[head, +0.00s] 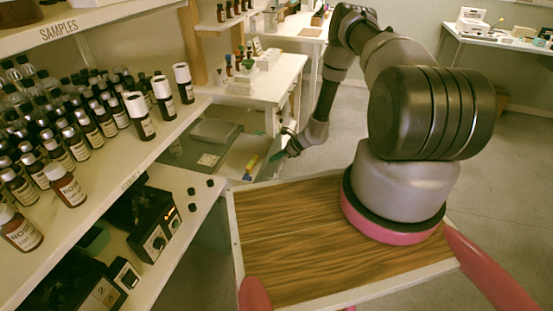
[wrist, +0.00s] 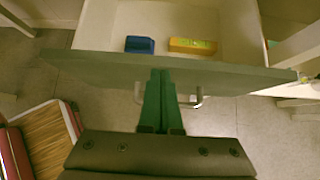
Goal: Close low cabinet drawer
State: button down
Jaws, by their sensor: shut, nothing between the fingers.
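The low cabinet drawer is open in the wrist view, with its grey-green front panel (wrist: 100,68) running across the picture and its pale inside (wrist: 180,18) showing behind. A metal handle (wrist: 198,97) sticks out from the front. In the head view the open drawer (head: 236,160) stands out below the white cabinet top. My gripper (wrist: 160,73) is shut and empty, its green fingers pointing at the middle of the front panel, between the handle's two ends. The fingertips are at or very near the panel; I cannot tell if they touch.
A blue block (wrist: 140,44) and a yellow block (wrist: 193,46) lie in the drawer. A shelf with several bottles (head: 144,119) stands at the left in the head view. Open floor (head: 510,170) lies to the right.

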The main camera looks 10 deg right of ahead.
jog(key=w+a, duration=0.4)
jog(key=a, duration=0.4)
jog(key=w+a, duration=0.5)
jog(key=a, duration=0.3)
jog(key=shift+w+a, duration=0.15)
jog(key=shift+a, duration=0.05)
